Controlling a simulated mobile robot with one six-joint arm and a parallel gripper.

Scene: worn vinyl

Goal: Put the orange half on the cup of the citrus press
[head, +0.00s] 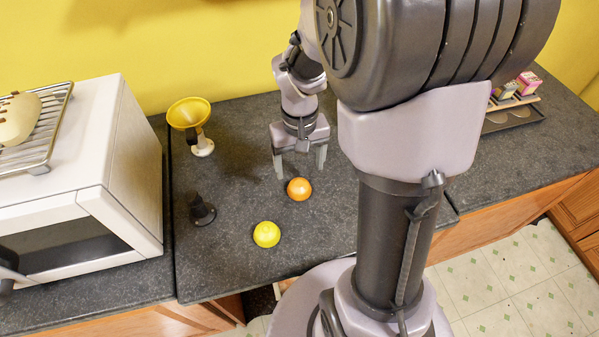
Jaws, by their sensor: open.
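The orange half (299,189) lies on the dark grey counter, dome side up. My gripper (300,168) points down just behind it in the head view, with its two fingers apart and nothing seen between them. The fingertips appear above or at the back of the orange half; their exact height I cannot tell. The citrus press (202,147) seems to be the white-footed stand at the back left, with a wide yellow cup (189,110) on top. The cup looks empty, though its inside is only partly clear.
A yellow citrus half (266,234) lies in front-left of the orange half. A small dark cone-like object (201,210) stands left. A white oven (95,185) with a rack (50,128) borders the left. A tray (512,116) with small boxes is far right.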

